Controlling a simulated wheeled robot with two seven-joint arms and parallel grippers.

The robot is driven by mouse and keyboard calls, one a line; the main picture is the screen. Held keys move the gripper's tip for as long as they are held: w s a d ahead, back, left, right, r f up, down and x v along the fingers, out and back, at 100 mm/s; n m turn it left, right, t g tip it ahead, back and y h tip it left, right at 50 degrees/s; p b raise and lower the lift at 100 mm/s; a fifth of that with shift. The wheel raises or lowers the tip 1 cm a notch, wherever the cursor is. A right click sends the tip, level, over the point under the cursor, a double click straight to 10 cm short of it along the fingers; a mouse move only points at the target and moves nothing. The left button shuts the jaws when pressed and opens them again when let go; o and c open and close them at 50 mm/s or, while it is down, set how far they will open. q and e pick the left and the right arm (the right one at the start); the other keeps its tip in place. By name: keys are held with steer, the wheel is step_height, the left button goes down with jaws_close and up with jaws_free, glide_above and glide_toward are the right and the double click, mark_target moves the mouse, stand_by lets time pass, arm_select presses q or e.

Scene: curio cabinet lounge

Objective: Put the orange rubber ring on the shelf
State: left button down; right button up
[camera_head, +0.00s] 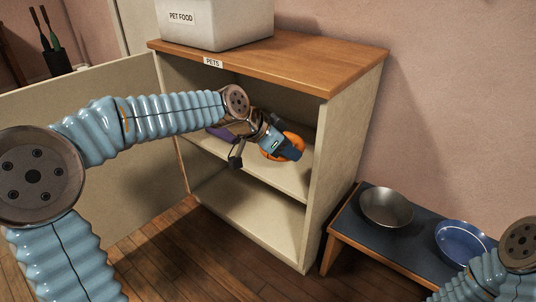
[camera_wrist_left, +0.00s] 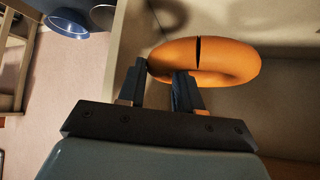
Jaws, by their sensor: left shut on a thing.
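The orange rubber ring (camera_head: 295,139) is inside the upper compartment of the cabinet marked PETS, over the middle shelf (camera_head: 288,181). My left gripper (camera_head: 288,151) reaches in through the open front and covers part of the ring. In the left wrist view the fingers (camera_wrist_left: 160,82) are shut on one end of the ring (camera_wrist_left: 220,62), which shows a dark slit. I cannot tell whether the ring touches the shelf board. My right gripper is out of view; only part of my right arm shows at lower right.
A purple thing (camera_head: 219,132) lies on the same shelf, left of my gripper. The cabinet door (camera_head: 95,125) stands open at left. A PET FOOD bin (camera_head: 215,25) stands on top. A low bench at right holds a metal bowl (camera_head: 386,206) and a blue bowl (camera_head: 462,245). The lower compartment looks empty.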

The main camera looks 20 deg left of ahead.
arm_select(q)
steer(key=w+a+f, duration=0.2)
steer(key=w+f, duration=0.1)
steer(key=w, duration=0.4)
steer(key=b, duration=0.1)
glide_above(286, 166)
steer(key=f, duration=0.5)
steer(key=shift+s+f, duration=0.3)
steer(key=shift+s, duration=0.05)
steer(key=f, duration=0.2)
steer(key=f+b, duration=0.1)
steer(key=f, duration=0.1)
steer(key=shift+w, duration=0.35)
steer(key=c, duration=0.7)
jaws_free()
steer(key=shift+c, duration=0.2)
steer(key=p+v, duration=0.1)
steer(key=v, duration=1.1)
steer(key=shift+p, duration=0.3)
steer(key=shift+r, duration=0.1)
